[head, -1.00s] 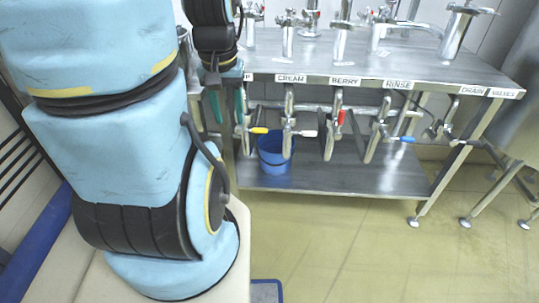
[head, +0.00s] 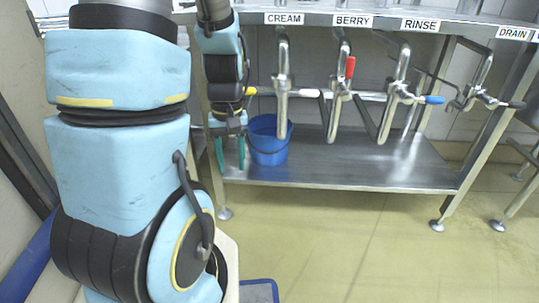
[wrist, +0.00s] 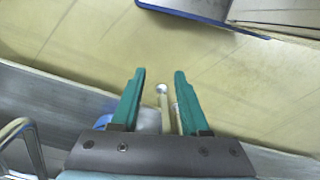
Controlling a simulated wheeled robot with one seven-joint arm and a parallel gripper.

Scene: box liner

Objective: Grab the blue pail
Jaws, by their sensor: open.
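The blue pail (head: 269,146) stands upright on the lower metal shelf, near its left end, in the head view. My gripper (head: 230,168) hangs just left of the pail with its green fingers pointing down. The fingers are apart with nothing between them. In the wrist view my gripper (wrist: 160,75) is open above the floor and shelf edge. A small piece of blue, likely the pail (wrist: 104,121), shows behind the left finger there; the rest of it is hidden.
The metal shelf (head: 350,168) is clear to the right of the pail. Pipes with a yellow-handled, a red-handled (head: 350,67) and a blue-handled valve (head: 432,99) hang above it. A table leg (head: 222,195) stands below my gripper. A blue-edged mat (head: 258,291) lies on the floor.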

